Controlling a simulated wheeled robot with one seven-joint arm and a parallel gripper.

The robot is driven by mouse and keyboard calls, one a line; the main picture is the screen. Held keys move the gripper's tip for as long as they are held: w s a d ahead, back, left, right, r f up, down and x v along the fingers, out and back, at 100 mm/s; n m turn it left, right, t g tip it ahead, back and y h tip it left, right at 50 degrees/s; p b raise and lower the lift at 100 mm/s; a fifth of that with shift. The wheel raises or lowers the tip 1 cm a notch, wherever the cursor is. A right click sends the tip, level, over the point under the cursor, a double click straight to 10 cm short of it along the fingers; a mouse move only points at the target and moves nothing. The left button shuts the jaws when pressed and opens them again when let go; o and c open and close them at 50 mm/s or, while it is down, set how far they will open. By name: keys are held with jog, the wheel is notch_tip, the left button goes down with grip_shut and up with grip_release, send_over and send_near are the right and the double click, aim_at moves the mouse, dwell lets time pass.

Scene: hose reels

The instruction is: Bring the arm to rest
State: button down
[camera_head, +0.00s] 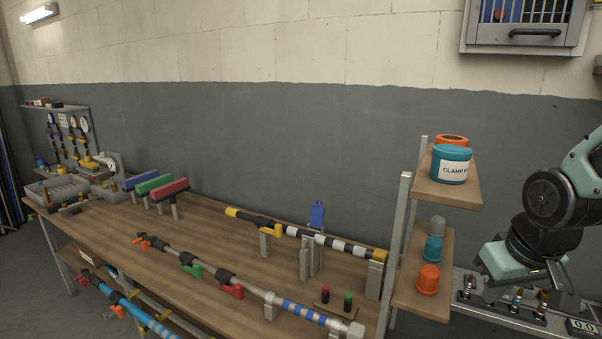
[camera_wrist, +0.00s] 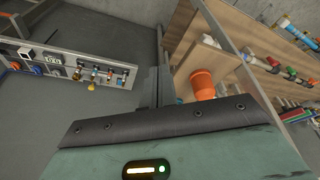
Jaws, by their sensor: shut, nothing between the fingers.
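My arm is at the right edge of the head view, with its black wrist joint and teal hand hanging in front of the grey wall. My gripper (camera_head: 556,276) is shut and empty, to the right of the small shelf unit and above a narrow bench with fittings. In the wrist view the closed fingers of my gripper (camera_wrist: 158,82) reach out past the dark edge of the hand, with nothing between them. An orange cup (camera_wrist: 203,84) shows just right of the fingers there. The rest of my arm is cut off by the frame.
A wall cabinet (camera_head: 528,42) hangs above.

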jog(key=s+a+f+n+g+b, duration=0.1)
jog(key=s+a+f+n+b, duration=0.2)
jog(key=s+a+f+b, duration=0.3)
jog(key=s+a+f+n+g+b, duration=0.2)
jog(key=s+a+f+n+b, duration=0.2)
jog(key=a, duration=0.9)
jog(key=s+f+b, duration=0.3)
jog(key=s+b, duration=0.1)
jog(key=s, duration=0.1)
jog(key=shift+s+a+f+y, duration=0.3)
jog(key=shift+s+a+y, duration=0.05)
jog(key=shift+a+y, duration=0.05)
